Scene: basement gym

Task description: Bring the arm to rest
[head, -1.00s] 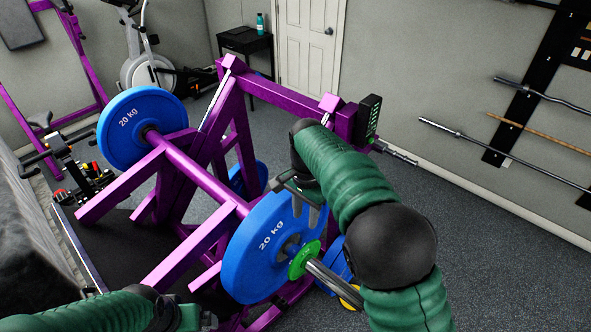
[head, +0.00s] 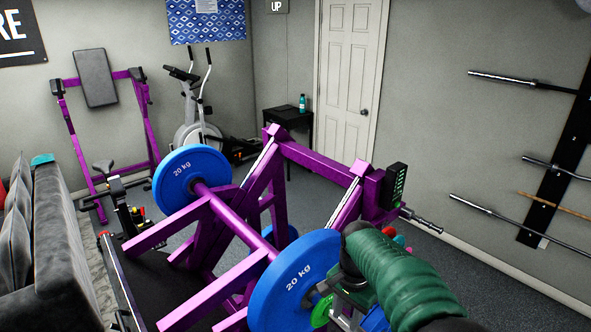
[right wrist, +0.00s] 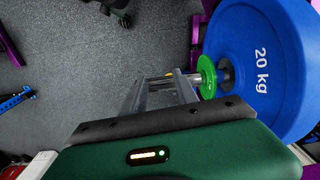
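My right arm (head: 405,285), in green sleeving, comes in from the lower right in the head view. Its gripper (head: 345,318) is low in the picture, near the green disc and the near blue 20 kg plate (head: 294,277). In the right wrist view the grey fingers (right wrist: 165,95) stand apart with nothing seen between them. The green disc (right wrist: 207,77) on the bar end and the blue plate (right wrist: 262,60) lie just beyond and to the right. Whether the fingers touch the bar end is unclear. My left arm and gripper are not in view.
The purple rack (head: 265,210) bears a second blue plate (head: 190,178) on its far side. A grey sofa (head: 50,255) stands at left. Bars (head: 520,82) hang on the right wall. Open floor (head: 440,255) lies between rack and wall.

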